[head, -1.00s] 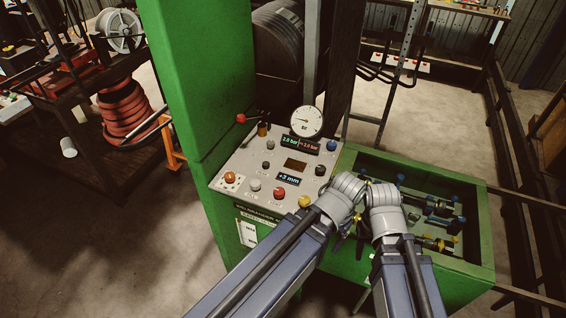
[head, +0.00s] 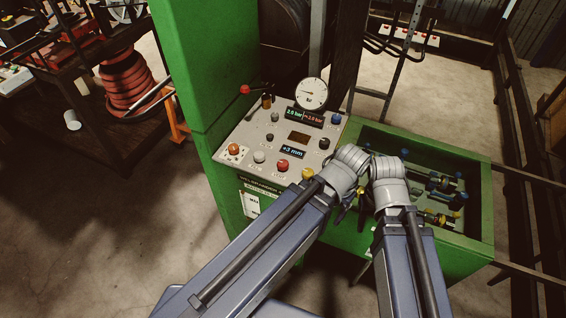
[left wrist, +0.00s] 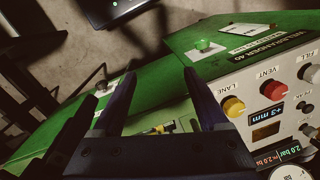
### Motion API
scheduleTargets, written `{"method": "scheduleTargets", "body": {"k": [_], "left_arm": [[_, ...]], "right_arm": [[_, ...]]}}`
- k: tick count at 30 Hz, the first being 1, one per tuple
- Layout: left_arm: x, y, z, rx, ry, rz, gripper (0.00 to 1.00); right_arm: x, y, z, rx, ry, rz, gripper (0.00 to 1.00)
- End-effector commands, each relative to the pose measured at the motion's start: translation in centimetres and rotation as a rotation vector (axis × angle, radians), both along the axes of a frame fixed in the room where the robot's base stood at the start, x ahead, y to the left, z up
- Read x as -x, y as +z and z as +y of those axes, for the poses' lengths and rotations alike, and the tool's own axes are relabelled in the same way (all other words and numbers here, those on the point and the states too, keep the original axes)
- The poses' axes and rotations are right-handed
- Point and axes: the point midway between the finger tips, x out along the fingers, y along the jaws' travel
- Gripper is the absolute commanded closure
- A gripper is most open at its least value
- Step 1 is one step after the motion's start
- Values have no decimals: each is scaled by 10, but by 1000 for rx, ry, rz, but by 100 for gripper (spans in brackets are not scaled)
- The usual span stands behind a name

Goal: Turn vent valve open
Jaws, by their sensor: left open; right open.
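The vent valve is a red knob (head: 282,165) in the front row of the grey control panel (head: 247,132), between a white and a yellow knob. In the left wrist view the red knob (left wrist: 273,90) sits by the label VENT, right of my fingers. My left gripper (left wrist: 160,85) is open, with nothing between its two dark fingers, and stands apart from the red knob. My right gripper (head: 383,168) is at the near left end of the green tray, right of the panel and away from the red knob. Its fingertips are mostly hidden.
A yellow knob (head: 307,174) and a white knob (head: 259,156) flank the valve. A dial gauge (head: 311,94) stands behind the panel. The green tray (head: 476,205) holds several fittings. A green button (left wrist: 204,46) shows in the left wrist view.

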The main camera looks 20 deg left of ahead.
Motion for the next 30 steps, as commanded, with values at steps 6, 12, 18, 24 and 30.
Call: {"method": "scheduleTargets", "body": {"k": [6, 12, 18, 24, 30], "left_arm": [[-35, 10, 23, 15, 179, -15, 23], [-100, 28, 95, 49, 610, -47, 23], [-137, 39, 164, 75, 945, -72, 23], [-146, 42, 193, 85, 1078, -81, 23], [-146, 40, 194, 85, 1086, -81, 23]], "right_arm": [[0, 11, 0, 0, 0, 0, 50], [0, 29, 0, 0, 1, 0, 50], [0, 40, 0, 0, 1, 0, 50], [0, 43, 0, 0, 1, 0, 50], [0, 41, 0, 0, 1, 0, 50]]}}
